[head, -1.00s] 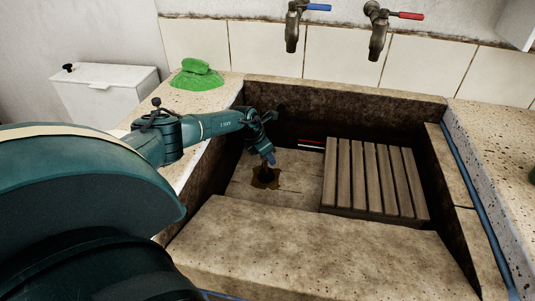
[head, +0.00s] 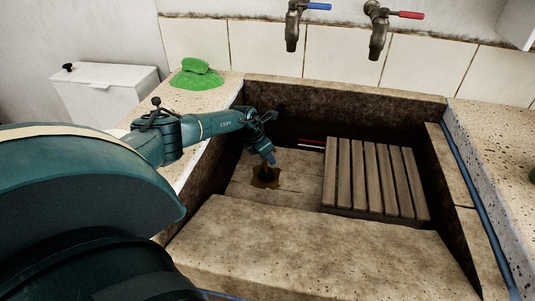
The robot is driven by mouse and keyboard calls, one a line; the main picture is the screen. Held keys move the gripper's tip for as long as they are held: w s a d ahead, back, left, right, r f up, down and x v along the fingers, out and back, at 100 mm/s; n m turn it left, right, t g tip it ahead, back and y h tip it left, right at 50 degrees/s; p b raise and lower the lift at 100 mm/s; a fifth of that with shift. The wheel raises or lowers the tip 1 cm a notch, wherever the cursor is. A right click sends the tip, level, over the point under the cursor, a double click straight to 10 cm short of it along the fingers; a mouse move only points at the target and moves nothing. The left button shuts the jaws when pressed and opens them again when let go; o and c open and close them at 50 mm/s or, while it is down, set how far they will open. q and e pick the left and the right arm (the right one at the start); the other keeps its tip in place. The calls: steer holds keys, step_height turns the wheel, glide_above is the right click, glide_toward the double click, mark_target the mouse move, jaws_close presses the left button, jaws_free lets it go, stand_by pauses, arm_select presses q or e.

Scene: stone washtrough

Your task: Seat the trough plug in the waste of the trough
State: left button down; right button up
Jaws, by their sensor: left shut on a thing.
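The stone trough (head: 310,235) fills the middle of the head view. My left gripper (head: 268,160) reaches down into its left part from the left wall side. It is shut on a small dark thing, the trough plug (head: 266,173), just below the fingertips. The plug is at a brown stained patch (head: 265,184) on the trough floor, where the waste appears to be. The waste opening itself is hidden, and I cannot tell whether the plug sits in it or just above it. My right gripper is not in view.
A slatted wooden rack (head: 375,178) stands in the right of the trough. A red and white strip (head: 311,144) lies behind it. Taps with blue (head: 318,7) and red (head: 408,15) levers hang above. A green object (head: 196,74) and a white box (head: 107,92) are at left.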

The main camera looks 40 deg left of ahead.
mark_target(266, 172)
arm_select(q)
steer(key=shift+f+b, duration=0.35)
steer(key=shift+f, duration=0.05)
steer(key=shift+f+b, duration=0.3)
steer(key=shift+f+b, duration=0.45)
steer(key=shift+f, duration=0.05)
steer(key=c, duration=1)
jaws_free()
steer(key=shift+c, duration=0.2)
